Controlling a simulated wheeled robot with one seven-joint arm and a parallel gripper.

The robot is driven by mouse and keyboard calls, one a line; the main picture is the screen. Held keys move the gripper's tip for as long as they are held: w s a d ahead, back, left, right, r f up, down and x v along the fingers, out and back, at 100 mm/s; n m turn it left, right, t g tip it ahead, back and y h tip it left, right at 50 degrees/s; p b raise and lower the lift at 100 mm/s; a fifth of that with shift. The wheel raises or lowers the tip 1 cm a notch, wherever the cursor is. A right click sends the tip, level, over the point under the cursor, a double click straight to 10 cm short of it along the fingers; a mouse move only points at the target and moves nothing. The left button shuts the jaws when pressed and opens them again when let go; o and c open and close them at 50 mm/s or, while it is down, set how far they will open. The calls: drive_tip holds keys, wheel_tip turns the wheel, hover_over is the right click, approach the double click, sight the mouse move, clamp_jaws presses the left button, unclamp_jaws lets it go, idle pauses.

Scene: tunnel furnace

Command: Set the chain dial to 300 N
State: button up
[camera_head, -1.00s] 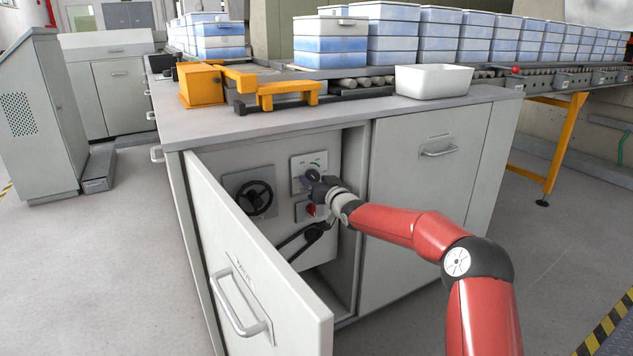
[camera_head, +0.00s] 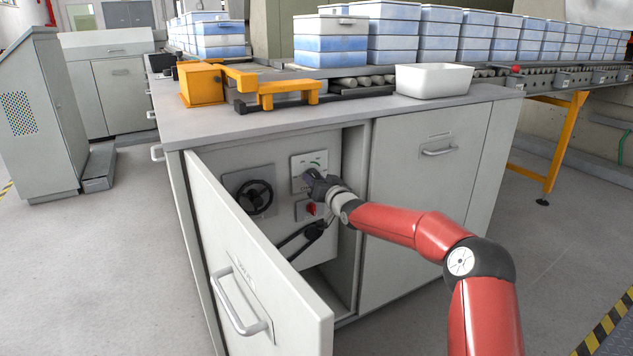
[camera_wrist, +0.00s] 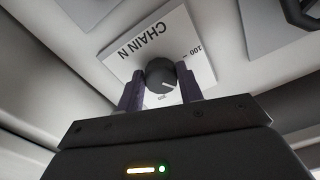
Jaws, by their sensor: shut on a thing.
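The chain dial (camera_wrist: 161,76) is a dark round knob with a pale pointer line, on a white plate (camera_wrist: 128,58) lettered "CHAIN N" in the wrist view. A "100" mark shows on the plate; the other scale numbers are hidden or too small to read. My gripper (camera_wrist: 160,90) is shut on the knob, one finger on each side. In the head view the dial's plate (camera_head: 296,167) is on the panel inside the open cabinet, and my gripper (camera_head: 312,182) covers the knob.
A black handwheel (camera_head: 255,197) is left of the dial, and a red knob (camera_head: 311,208) is just below it. The cabinet door (camera_head: 240,265) stands open at the left. A white bin (camera_head: 433,82) sits on the worktop (camera_head: 350,110) above.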

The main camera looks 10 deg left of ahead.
drive_tip(key=shift+a+r+m+b, duration=0.1)
drive_tip(key=shift+m+b, duration=1.3)
drive_tip(key=shift+m, duration=1.75)
drive_tip(key=shift+r+m+b, duration=0.1)
drive_tip(key=shift+m+b, duration=1.3)
drive_tip(key=shift+m, duration=1.75)
drive_tip(key=o, duration=1)
drive_tip(key=shift+s, duration=0.15)
drive_tip(key=b+v, duration=0.1)
drive_tip(key=v, duration=0.6)
drive_tip(key=shift+s+d, duration=0.25)
